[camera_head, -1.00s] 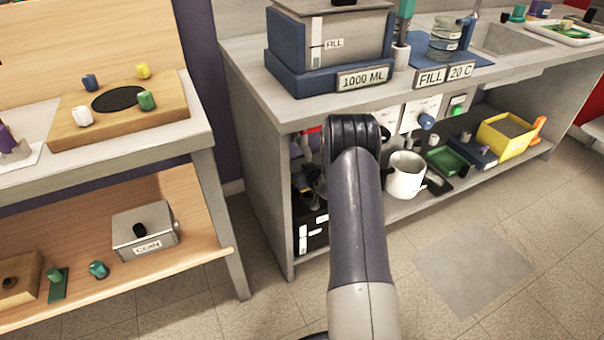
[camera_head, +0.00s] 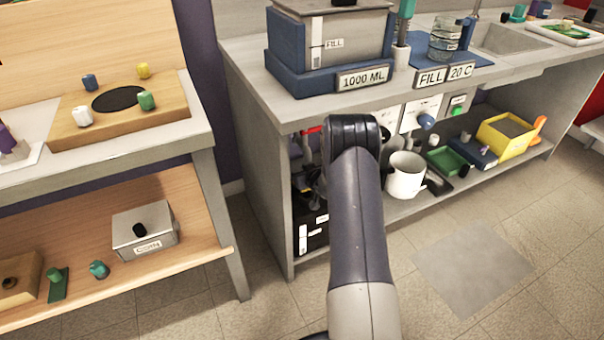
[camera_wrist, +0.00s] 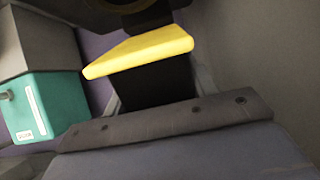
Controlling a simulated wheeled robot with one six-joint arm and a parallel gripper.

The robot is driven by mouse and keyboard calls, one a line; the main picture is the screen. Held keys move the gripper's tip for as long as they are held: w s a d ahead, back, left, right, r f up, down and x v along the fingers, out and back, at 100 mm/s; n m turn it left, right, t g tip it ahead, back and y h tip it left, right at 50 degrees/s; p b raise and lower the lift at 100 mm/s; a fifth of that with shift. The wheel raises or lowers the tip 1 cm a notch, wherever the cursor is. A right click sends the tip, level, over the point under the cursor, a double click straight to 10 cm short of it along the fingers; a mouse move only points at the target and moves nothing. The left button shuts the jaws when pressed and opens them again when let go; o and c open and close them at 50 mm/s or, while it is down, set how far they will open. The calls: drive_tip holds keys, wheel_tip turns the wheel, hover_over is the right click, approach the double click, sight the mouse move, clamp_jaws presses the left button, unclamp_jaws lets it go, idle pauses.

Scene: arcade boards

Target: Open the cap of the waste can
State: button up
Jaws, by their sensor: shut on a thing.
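In the wrist view a flat yellow piece (camera_wrist: 140,51), which looks like the cap of the waste can, lies tilted over a black body (camera_wrist: 155,84). The dark end of my gripper (camera_wrist: 152,18) meets the yellow piece at its upper edge and is shut on it; the exact contact is hard to make out. In the head view my arm (camera_head: 358,220) reaches under the bench and hides my gripper. A black box with white labels (camera_head: 312,232) stands on the low shelf left of my arm; I cannot tell whether it is the can.
A teal box with a label (camera_wrist: 40,105) stands left in the wrist view. A white pot (camera_head: 405,176) and a yellow bin (camera_head: 506,136) stand on the low shelf right of my arm. The grey bench top (camera_head: 262,88) is above. The floor in front is clear.

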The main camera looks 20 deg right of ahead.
drive_tip(key=o, duration=1.4)
drive_tip(key=shift+w, duration=0.1)
drive_tip(key=p+v, duration=0.2)
drive_tip(key=v, duration=0.9)
